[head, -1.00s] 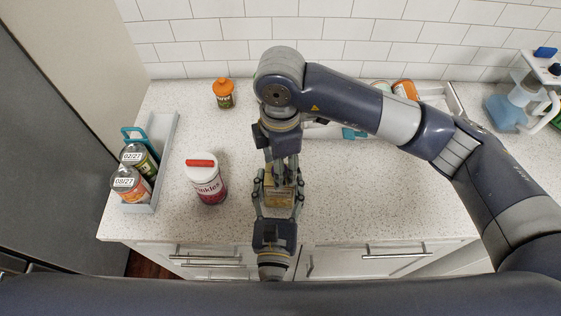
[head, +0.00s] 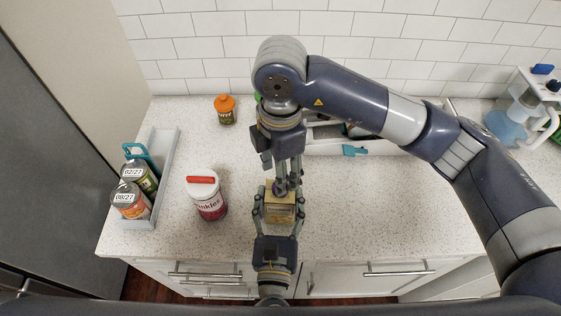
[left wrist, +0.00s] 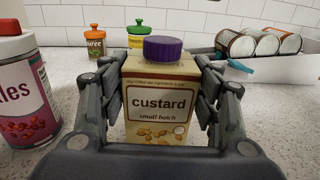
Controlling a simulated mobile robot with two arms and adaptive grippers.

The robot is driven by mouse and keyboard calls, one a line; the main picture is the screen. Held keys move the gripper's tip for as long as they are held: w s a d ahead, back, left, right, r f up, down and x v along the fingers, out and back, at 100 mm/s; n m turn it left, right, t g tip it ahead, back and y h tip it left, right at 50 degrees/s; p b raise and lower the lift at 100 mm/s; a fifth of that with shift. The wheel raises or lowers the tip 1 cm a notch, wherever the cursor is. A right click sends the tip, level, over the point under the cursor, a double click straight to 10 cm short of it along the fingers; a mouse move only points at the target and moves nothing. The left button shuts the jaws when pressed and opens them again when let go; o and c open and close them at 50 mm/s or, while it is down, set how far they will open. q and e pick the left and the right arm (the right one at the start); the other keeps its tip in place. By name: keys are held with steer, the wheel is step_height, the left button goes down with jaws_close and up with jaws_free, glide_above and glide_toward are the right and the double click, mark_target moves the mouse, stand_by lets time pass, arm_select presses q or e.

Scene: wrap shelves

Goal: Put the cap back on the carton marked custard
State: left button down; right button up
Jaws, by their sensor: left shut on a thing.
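The yellow custard carton (head: 281,213) stands upright near the counter's front edge; the left wrist view shows its label (left wrist: 158,104). My left gripper (head: 279,207) is shut around its sides; its fingers flank it in the left wrist view (left wrist: 160,105). The purple cap (left wrist: 163,48) sits on the carton's top and looks level; a bit of purple (head: 279,187) shows in the head view. My right gripper (head: 287,188) points down over the carton top. No right finger shows around the cap in the left wrist view. Its finger gap is unclear.
A red-and-white jar (head: 208,196) stands left of the carton. A grey tray (head: 165,165) with dated cans is further left. An orange-capped bottle (head: 225,110) and a white bin (head: 325,148) of cans are behind. Counter to the right is clear.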

arm_select(q)
steer(key=shift+f, duration=0.1)
arm_select(e)
steer(key=n, duration=0.4)
steer(key=shift+r+n, duration=0.25)
steer(key=shift+n, duration=0.15)
steer(key=n, duration=0.4)
steer(key=shift+a+r+n, duration=0.1)
steer(key=shift+r+n, duration=0.15)
steer(key=shift+n, duration=0.15)
steer(key=n, duration=0.3)
steer(key=shift+r, duration=0.1)
steer(key=n, duration=0.5)
steer(key=shift+r, duration=0.2)
steer(key=n, duration=0.3)
steer(key=shift+r, duration=0.15)
steer(key=n, duration=0.5)
steer(key=shift+r, duration=0.2)
steer(key=n, duration=0.5)
steer(key=shift+r, duration=0.2)
steer(key=n, duration=0.5)
steer(key=shift+r, duration=0.2)
